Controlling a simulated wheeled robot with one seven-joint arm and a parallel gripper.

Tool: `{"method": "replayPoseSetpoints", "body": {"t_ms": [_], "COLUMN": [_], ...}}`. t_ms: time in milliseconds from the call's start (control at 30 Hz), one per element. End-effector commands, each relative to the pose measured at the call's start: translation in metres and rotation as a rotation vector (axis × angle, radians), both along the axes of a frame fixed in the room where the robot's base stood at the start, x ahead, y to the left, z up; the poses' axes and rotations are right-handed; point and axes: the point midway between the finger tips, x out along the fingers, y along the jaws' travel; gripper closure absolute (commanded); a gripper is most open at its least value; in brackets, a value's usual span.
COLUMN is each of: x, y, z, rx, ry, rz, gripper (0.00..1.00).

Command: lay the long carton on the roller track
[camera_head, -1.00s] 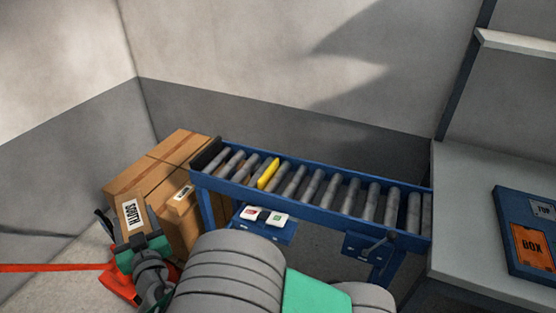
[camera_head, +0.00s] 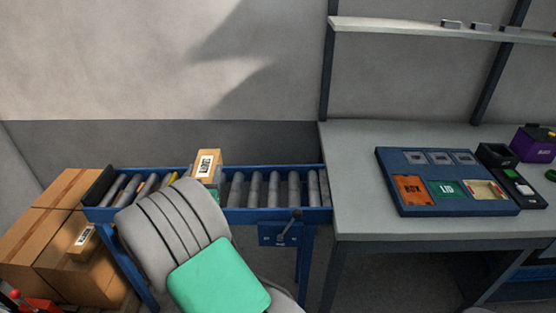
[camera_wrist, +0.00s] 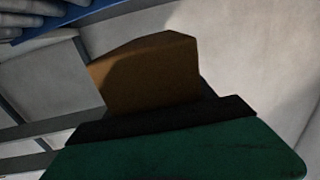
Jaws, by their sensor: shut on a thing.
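The long carton (camera_head: 208,160) is brown with a white label and stands upright in the head view, over the middle of the roller track (camera_head: 268,215). In the wrist view the carton (camera_wrist: 150,72) rises from my gripper (camera_wrist: 165,118), whose dark jaws are shut on it. In the head view my arm hides most of my gripper; only a bit of green shows below the carton. The track has grey rollers in a blue frame. I cannot tell whether the carton touches the rollers.
Large brown boxes (camera_head: 45,225) stand at the left, with a smaller labelled box (camera_head: 83,242) by them. A grey bench (camera_head: 345,160) adjoins the track's right end and bears a blue tray (camera_head: 450,208). The rollers right of the carton are clear.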

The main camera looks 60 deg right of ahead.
Motion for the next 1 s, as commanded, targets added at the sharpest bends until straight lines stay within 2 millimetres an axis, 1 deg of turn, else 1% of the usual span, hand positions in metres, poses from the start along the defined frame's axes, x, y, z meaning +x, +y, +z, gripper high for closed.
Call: {"method": "replayPoseSetpoints", "body": {"t_ms": [33, 67, 100, 167, 200, 300, 400, 500, 667, 867, 1000], "x": [-0.020, -0.032, -0.049, -0.075, -0.093, -0.134, -0.163, -0.180, -0.183, -0.182, -0.182], "y": [-0.032, -0.049, -0.070, -0.101, -0.119, -0.155, -0.178, -0.188, -0.191, -0.190, -0.190], "z": [-0.001, -0.002, -0.003, -0.004, -0.004, -0.006, -0.007, -0.008, -0.014, -0.035, -0.055], "rx": [-0.002, -0.002, -0.002, -0.003, -0.004, -0.005, -0.005, -0.007, -0.007, -0.006, -0.007], "ry": [0.001, 0.001, 0.000, 0.000, -0.001, -0.002, -0.003, -0.003, -0.003, -0.002, -0.001], "rz": [-0.069, -0.106, -0.153, -0.222, -0.266, -0.358, -0.419, -0.450, -0.457, -0.456, -0.456], "gripper": [0.96, 0.96, 0.96, 0.96, 0.96, 0.96, 0.96, 0.96, 0.96, 0.96, 0.96]}}
